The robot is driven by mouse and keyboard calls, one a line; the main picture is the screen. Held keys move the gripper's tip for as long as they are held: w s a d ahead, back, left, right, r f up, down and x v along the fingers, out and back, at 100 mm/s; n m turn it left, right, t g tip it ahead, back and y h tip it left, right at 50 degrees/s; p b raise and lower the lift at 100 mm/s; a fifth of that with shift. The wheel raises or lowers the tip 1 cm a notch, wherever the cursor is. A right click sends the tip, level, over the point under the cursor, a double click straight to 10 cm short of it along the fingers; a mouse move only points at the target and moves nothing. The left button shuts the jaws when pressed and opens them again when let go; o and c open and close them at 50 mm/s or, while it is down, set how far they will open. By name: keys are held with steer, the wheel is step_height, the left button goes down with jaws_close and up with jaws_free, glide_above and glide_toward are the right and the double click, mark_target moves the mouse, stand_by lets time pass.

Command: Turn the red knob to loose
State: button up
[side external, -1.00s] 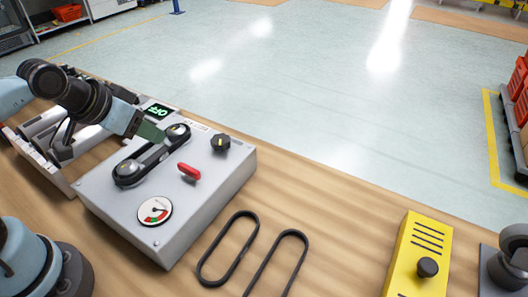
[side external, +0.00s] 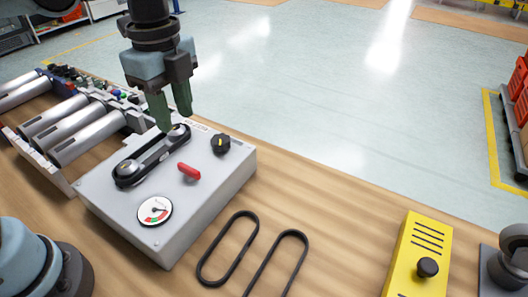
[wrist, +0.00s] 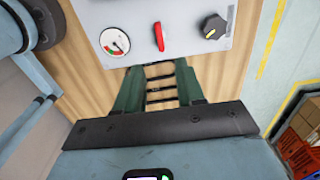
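The red knob (side external: 189,172) is a small elongated handle on the sloped top of a grey control box (side external: 110,200). In the wrist view the red knob (wrist: 158,36) points roughly up and down the picture, between the gauge and the black knob. My gripper (side external: 172,120) hangs with its green fingers pointing down over the far edge of the box, above and apart from the red knob. In the wrist view my gripper (wrist: 158,66) has its fingers spread, with nothing between them. No label for the red knob's setting is readable.
The box also carries a belt on two pulleys (side external: 152,157), a gauge (side external: 155,211) and a black knob (side external: 220,144). Loose black belts (side external: 228,250) lie on the wooden table. A yellow box (side external: 412,265) with a black button stands right.

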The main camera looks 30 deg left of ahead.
mark_target(188, 167)
steer(key=shift+f, duration=6)
jaws_close()
